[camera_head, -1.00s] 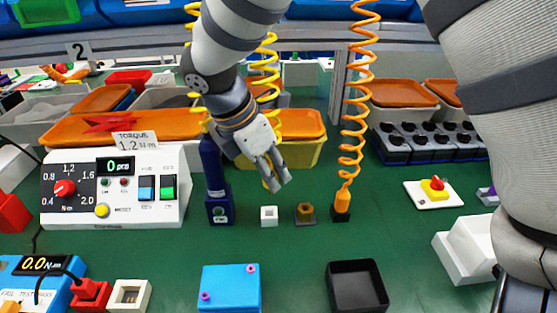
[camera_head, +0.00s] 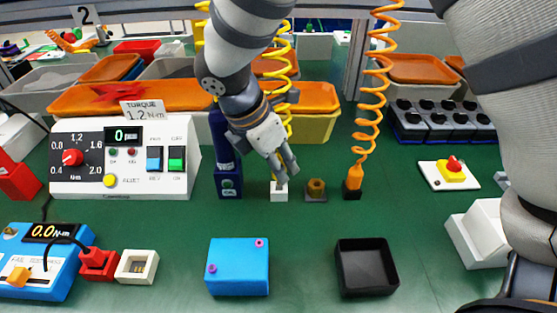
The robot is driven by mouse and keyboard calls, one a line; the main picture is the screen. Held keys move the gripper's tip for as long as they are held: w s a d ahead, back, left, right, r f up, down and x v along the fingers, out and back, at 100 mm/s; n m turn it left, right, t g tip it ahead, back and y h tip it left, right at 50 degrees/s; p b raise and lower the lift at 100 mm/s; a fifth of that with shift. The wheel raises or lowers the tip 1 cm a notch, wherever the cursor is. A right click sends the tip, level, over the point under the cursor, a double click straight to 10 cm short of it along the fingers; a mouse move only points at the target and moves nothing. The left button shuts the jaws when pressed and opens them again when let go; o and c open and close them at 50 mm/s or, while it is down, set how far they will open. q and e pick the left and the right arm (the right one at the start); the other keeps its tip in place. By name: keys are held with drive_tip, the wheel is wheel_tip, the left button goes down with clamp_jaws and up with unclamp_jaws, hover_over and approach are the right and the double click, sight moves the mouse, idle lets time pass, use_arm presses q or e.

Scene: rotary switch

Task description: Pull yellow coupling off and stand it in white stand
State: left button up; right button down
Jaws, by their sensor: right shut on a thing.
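My right gripper (camera_head: 284,170) reaches down from the top centre of the head view. It is shut on the yellow coupling (camera_head: 274,178), of which only a sliver shows beside the fingers. The fingertips are right above the small white stand (camera_head: 279,194), a cube on the green table. The coupling's lower end is at the stand's top; I cannot tell whether it is inside. A yellow coiled hose (camera_head: 288,128) hangs behind my wrist. My left gripper is not in view.
A dark blue tool (camera_head: 228,187) stands close left of the white stand. A brass hex fitting (camera_head: 316,187) and an orange-tipped hose (camera_head: 353,180) stand to its right. A blue block (camera_head: 238,270) and black tray (camera_head: 366,268) lie in front, with free table between.

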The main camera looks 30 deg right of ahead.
drive_tip(key=shift+f, duration=1.45)
idle(1.6)
drive_tip(key=c, duration=1.3)
unclamp_jaws()
drive_tip(key=v, duration=1.2)
